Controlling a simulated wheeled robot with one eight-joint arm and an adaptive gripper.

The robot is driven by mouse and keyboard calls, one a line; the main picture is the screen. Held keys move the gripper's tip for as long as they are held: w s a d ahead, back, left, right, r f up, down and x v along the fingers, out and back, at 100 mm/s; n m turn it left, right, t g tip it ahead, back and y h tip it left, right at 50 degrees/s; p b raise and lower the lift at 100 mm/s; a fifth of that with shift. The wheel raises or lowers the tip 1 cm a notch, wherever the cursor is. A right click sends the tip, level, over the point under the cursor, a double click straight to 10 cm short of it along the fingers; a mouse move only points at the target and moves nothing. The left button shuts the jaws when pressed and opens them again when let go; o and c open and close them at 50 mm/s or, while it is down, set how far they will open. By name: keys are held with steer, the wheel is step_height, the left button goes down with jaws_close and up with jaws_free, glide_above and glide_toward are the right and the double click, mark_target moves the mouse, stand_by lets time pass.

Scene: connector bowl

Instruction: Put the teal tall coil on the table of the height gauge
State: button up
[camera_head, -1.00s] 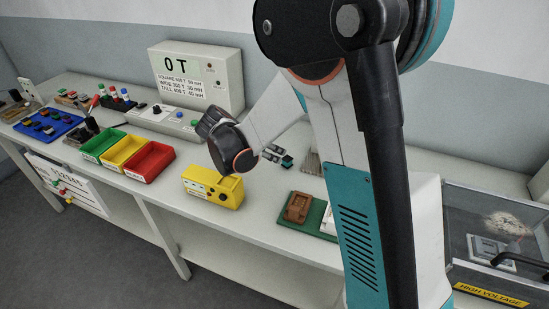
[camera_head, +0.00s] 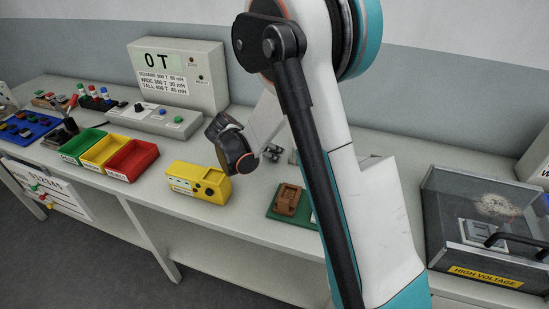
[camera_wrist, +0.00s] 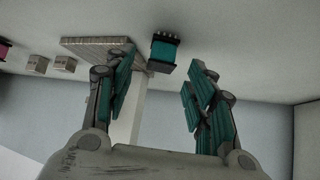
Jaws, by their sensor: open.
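In the wrist view, a teal coil (camera_wrist: 165,52) with dark end flanges lies beyond my fingertips, between the lines of the two fingers and nearer the left one. My gripper (camera_wrist: 160,75) is open and empty, its teal-padded fingers spread wide. A grey ribbed plate (camera_wrist: 88,46) lies left of the coil, with a pale post (camera_wrist: 137,105) below it, partly behind the left finger; I cannot tell whether this is the height gauge. In the head view, my gripper (camera_head: 272,153) is small and partly hidden by my arm, and the coil is not clear.
In the wrist view, two small pale blocks (camera_wrist: 50,65) sit left of the plate. In the head view, a yellow box (camera_head: 197,184), a red bin (camera_head: 132,160), a green board with a brown block (camera_head: 287,200), and a high-voltage case (camera_head: 478,230) stand around my arm.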

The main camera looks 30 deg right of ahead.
steer(key=b+x, duration=0.1)
steer(key=x, duration=0.3)
steer(key=shift+c, duration=0.6)
jaws_close()
steer(key=shift+r, duration=0.15)
